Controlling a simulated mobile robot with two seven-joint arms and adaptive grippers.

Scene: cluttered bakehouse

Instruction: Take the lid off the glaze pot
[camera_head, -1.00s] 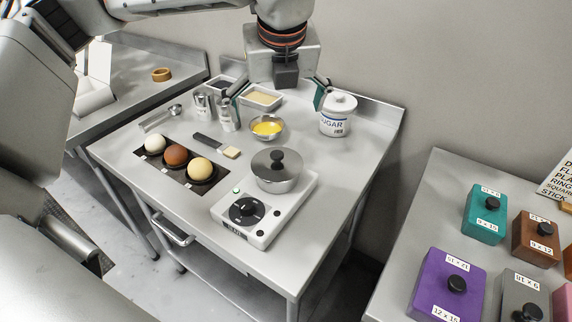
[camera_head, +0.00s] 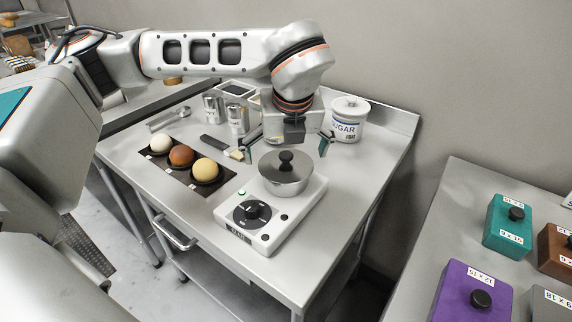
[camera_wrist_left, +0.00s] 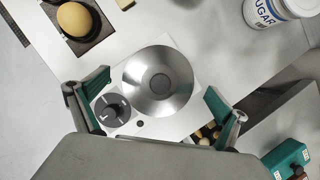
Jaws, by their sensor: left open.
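The glaze pot (camera_head: 287,187) is a small steel pot on a white hot plate (camera_head: 262,229). Its domed metal lid (camera_head: 269,168) is on, with a black knob (camera_head: 286,160) on top. In the left wrist view the lid (camera_wrist_left: 176,83) appears as a round shiny disc with the knob (camera_wrist_left: 160,84) in its middle. My left gripper (camera_head: 286,150) is open and empty, above and just behind the pot, with its green-padded fingers apart. In the wrist view its fingers (camera_wrist_left: 153,98) stand on either side of the lid. My right gripper is not seen.
A sugar jar (camera_head: 348,121) stands behind, to the right. A black tray (camera_head: 214,182) of several balls, a brush (camera_head: 216,143) and metal shakers (camera_head: 237,117) lie to the left. The side table at right holds labelled blocks (camera_head: 468,290). The table front is clear.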

